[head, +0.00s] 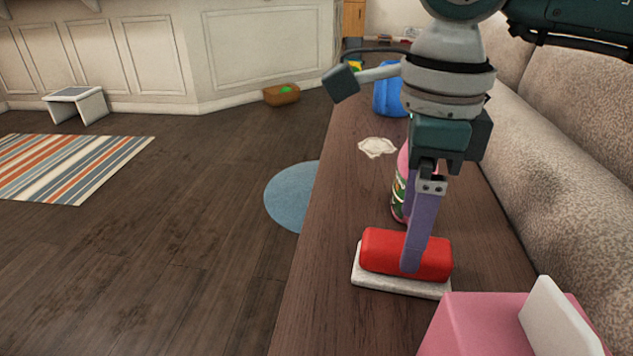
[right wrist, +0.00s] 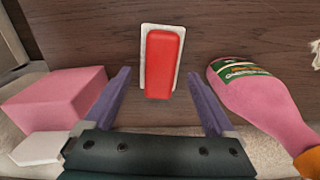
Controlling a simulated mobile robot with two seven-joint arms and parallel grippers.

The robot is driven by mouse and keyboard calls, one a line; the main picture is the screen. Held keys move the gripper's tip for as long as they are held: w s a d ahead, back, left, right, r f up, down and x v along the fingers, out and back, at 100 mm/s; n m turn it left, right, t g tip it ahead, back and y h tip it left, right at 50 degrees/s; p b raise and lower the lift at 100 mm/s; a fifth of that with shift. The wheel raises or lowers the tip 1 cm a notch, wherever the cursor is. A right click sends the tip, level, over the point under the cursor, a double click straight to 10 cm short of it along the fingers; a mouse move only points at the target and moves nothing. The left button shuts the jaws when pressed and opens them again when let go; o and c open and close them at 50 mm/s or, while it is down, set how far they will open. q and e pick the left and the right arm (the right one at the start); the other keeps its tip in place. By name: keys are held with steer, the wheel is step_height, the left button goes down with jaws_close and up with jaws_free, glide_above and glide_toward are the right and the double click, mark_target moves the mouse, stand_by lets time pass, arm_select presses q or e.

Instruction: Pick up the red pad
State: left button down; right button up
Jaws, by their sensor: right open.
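The red pad (head: 385,250) has a red block on top and a white base, and lies flat on the dark wooden counter (head: 325,260). My right gripper (head: 416,265) hangs above it and covers part of it in the head view. In the right wrist view the red pad (right wrist: 163,62) sits between and beyond the two purple fingertips. The right gripper (right wrist: 163,88) is open, with nothing between its fingers. My left gripper is not in view.
A pink box (head: 470,320) with a white piece (head: 560,320) is at the near right. A blue object (head: 388,95) and a whitish patch (head: 377,147) are farther along.

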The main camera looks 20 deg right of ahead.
step_height(320, 180, down, 4)
steer(key=shift+b, duration=0.5)
jaws_close()
stand_by(0.3)
